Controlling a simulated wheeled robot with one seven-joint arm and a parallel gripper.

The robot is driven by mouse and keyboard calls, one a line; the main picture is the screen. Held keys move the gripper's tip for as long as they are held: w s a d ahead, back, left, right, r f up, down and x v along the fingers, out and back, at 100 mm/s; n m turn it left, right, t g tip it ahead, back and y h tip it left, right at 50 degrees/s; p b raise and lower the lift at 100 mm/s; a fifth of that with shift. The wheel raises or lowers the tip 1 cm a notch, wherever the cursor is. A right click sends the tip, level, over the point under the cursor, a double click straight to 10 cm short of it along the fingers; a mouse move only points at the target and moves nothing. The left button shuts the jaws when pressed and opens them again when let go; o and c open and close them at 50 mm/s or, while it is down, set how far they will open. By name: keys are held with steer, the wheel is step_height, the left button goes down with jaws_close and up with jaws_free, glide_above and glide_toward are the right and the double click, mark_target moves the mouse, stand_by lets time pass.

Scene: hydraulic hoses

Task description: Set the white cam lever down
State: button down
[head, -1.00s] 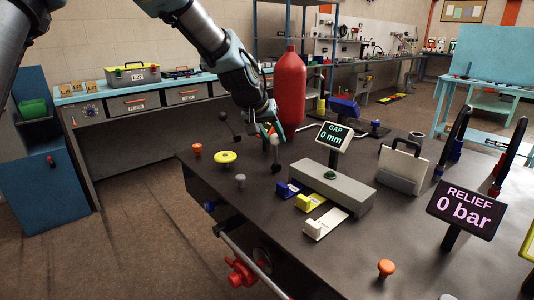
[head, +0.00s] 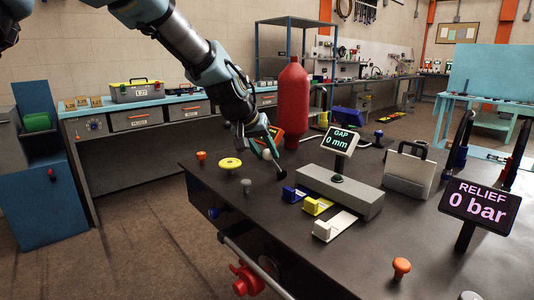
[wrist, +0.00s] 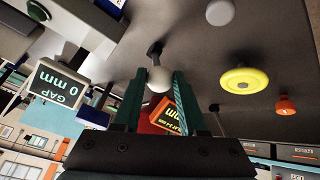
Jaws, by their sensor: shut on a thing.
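The white cam lever shows in the wrist view as a pale rounded head (wrist: 159,79) with a dark stem and dark end beyond it. My gripper (wrist: 157,86) is shut on it, a finger on either side of the head. In the head view, my gripper (head: 269,151) is low over the dark bench, between the yellow disc and the gap display. The lever's dark end (head: 282,174) pokes out below the fingers, tilted down to the right. The fingers hide most of its head there. I cannot tell whether the dark end touches the bench top.
A yellow disc (head: 230,163), grey knob (head: 246,186) and orange knob (head: 201,157) stand left of the gripper. A grey block (head: 340,190) with blue, yellow and white pieces and the gap display (head: 341,141) are right. A red cylinder (head: 291,103) stands behind.

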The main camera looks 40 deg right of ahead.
steer(key=shift+w+a+f, duration=0.25)
steer(key=shift+a+f, duration=0.3)
steer(key=shift+f, duration=0.15)
steer(key=c, duration=0.8)
jaws_free()
steer(key=o, duration=0.3)
steer(key=shift+d+r, duration=0.15)
steer(key=shift+r, duration=0.05)
steer(key=shift+o, duration=0.2)
steer(key=shift+r, duration=0.1)
steer(key=shift+s+r, duration=0.1)
steer(key=shift+r, duration=0.1)
steer(key=b+v, duration=0.1)
steer(key=v, duration=0.9)
steer(key=shift+r, duration=0.1)
